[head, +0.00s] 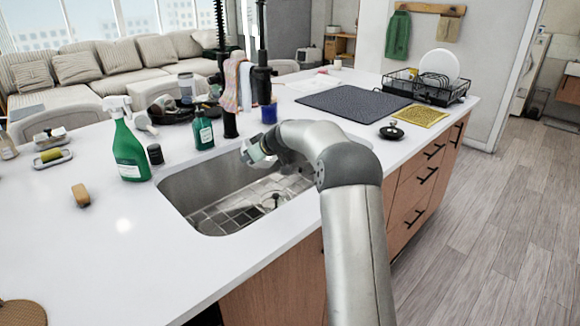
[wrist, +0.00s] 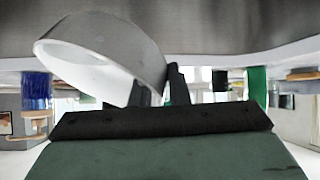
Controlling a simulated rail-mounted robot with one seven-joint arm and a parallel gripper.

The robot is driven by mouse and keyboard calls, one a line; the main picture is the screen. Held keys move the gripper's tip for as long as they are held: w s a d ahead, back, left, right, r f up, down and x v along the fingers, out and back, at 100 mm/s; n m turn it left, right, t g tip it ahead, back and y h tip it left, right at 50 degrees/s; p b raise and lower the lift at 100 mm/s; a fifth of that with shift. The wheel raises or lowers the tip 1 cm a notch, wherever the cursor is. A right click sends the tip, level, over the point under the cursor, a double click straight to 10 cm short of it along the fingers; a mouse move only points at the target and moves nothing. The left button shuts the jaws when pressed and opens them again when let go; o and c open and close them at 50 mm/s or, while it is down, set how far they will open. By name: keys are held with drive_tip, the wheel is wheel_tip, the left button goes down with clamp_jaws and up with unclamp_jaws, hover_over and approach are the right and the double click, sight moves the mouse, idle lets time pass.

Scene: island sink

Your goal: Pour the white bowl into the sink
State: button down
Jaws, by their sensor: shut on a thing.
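The white bowl (wrist: 88,62) is in my gripper (wrist: 162,90) in the wrist view. Its rim is between the dark fingers, and the bowl is tipped in that picture, its pale inside showing. I see nothing inside or pouring out. In the head view, my gripper (head: 252,153) is over the far part of the sink (head: 178,190), at about rim height. Only a small pale piece shows at its tip there, and most of the bowl is hidden. The sink is a steel basin with a grid on its floor.
A black faucet (head: 263,85) and a dark green bottle (head: 203,130) stand behind the sink. A green spray bottle (head: 130,152) stands to its left and a blue cup (head: 269,112) behind my gripper. The near left counter is mostly clear.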

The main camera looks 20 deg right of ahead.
drive_tip(key=shift+s+d+r, duration=0.1)
drive_tip(key=shift+d+r, duration=0.1)
drive_tip(key=shift+d, duration=0.05)
drive_tip(key=shift+d, duration=0.1)
drive_tip(key=shift+s+d+r+t+y+b, duration=0.2)
drive_tip(key=shift+d+r+t+y+b, duration=0.1)
drive_tip(key=shift+d+y+b, duration=0.15)
drive_tip(key=shift+s+d+r+m+t+y+b, duration=0.15)
drive_tip(key=shift+d+r+m+t+y+b, duration=0.2)
drive_tip(key=shift+r+m+t, duration=0.05)
idle(0.4)
drive_tip(key=shift+s+d+r+m+t+y, duration=0.2)
drive_tip(key=shift+d+r+m+t+y, duration=0.15)
drive_tip(key=shift+d+r+t+y, duration=0.25)
drive_tip(key=shift+s+d+r+m+t+y, duration=0.2)
drive_tip(key=shift+d+r+m+t+y, duration=0.15)
drive_tip(key=shift+r+y, duration=0.3)
idle(1.3)
drive_tip(key=shift+s+d+r+m+t+y+p, duration=0.2)
drive_tip(key=shift+d+m+t+y+p, duration=0.1)
drive_tip(key=shift+d+y, duration=0.15)
idle(0.3)
drive_tip(key=shift+s+d+r+t+y+p, duration=0.1)
drive_tip(key=shift+d+r+t+y+p, duration=0.15)
drive_tip(key=shift+d+t+y+p, duration=0.15)
